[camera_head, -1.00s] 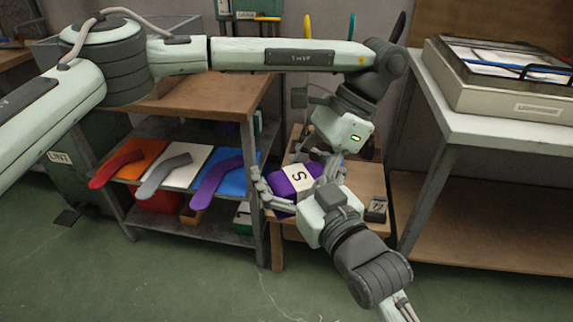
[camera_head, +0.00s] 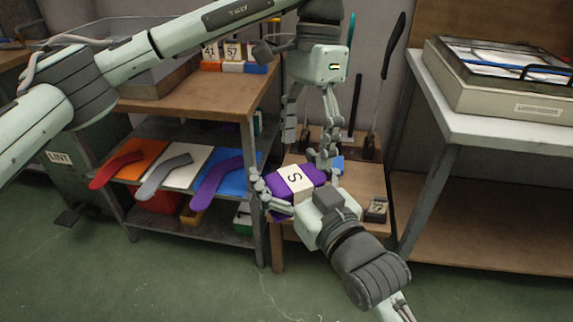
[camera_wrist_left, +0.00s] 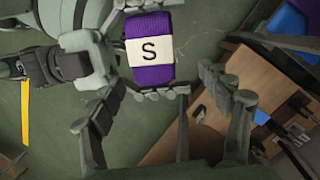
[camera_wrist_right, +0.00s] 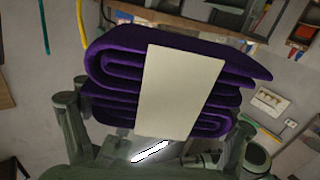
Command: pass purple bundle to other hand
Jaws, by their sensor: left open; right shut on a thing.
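The purple bundle (camera_head: 310,176) is folded fabric with a white band marked S. My right gripper (camera_head: 290,193) is shut on it and holds it up in front of the low wooden bench. In the right wrist view the bundle's rolled layers (camera_wrist_right: 115,70) and blank band side fill the middle. My left gripper (camera_head: 306,150) is open and empty, pointing down above and behind the bundle. In the left wrist view the bundle (camera_wrist_left: 151,72) shows at top centre, beyond the spread fingers, with the right gripper around it.
The low bench (camera_head: 362,185) behind carries upright tools and a small dark block (camera_head: 376,210). A white table (camera_head: 480,125) with a box stands at right. The floor in front is clear.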

